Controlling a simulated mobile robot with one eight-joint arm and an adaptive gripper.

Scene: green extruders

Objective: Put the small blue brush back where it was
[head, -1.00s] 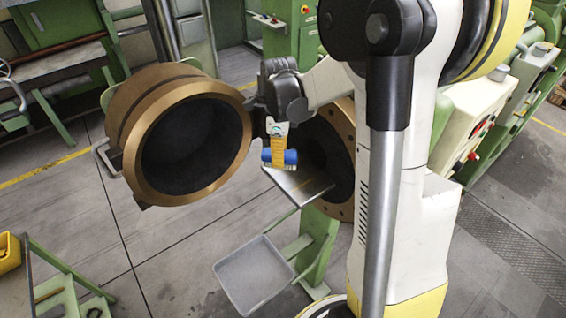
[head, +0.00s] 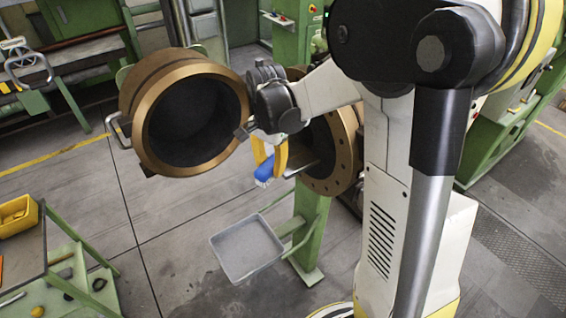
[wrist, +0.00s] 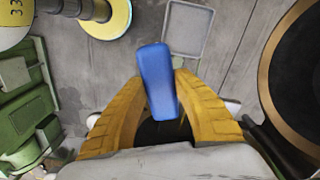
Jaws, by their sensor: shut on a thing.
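The small blue brush (head: 265,171) is between the yellow fingers of my gripper (head: 270,158), in front of the extruder's round opening in the head view. In the wrist view the blue brush (wrist: 158,82) stands out between the two yellow fingertips of my gripper (wrist: 160,100), which are shut on it. It is held in the air, clear of the grey tray.
A bronze open barrel door (head: 190,112) hangs left of my gripper. The drilled bronze flange (head: 343,150) is just right. A grey tray (head: 246,248) is below on the green frame. A green cart (head: 75,270) with a yellow bin (head: 18,214) stands at left; open floor lies between.

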